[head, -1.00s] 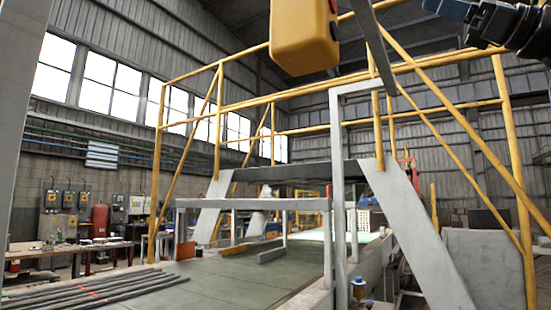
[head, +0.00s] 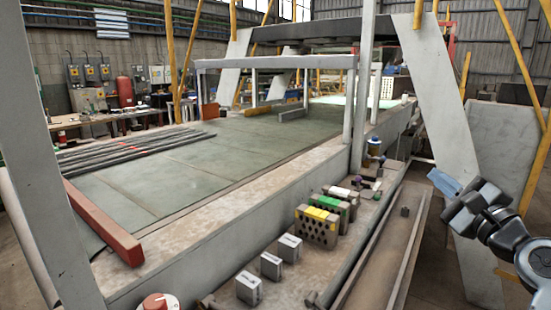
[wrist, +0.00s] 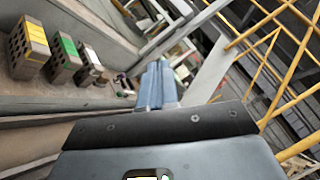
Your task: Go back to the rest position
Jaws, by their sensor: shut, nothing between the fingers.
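My gripper (head: 443,183) is at the right of the head view, at the end of my dark arm. Its blue fingers are together with nothing between them. It hangs in the air to the right of the ledge with the bricks, apart from everything near it. In the wrist view the closed blue fingers (wrist: 153,87) point away from the camera.
Hollow bricks with yellow (head: 318,226), green (head: 335,207) and white (head: 342,195) tops stand on the ledge, with small grey blocks (head: 271,265) nearer. A green conveyor bed (head: 190,165) lies left. A grey slanted post (head: 440,140) rises behind my gripper.

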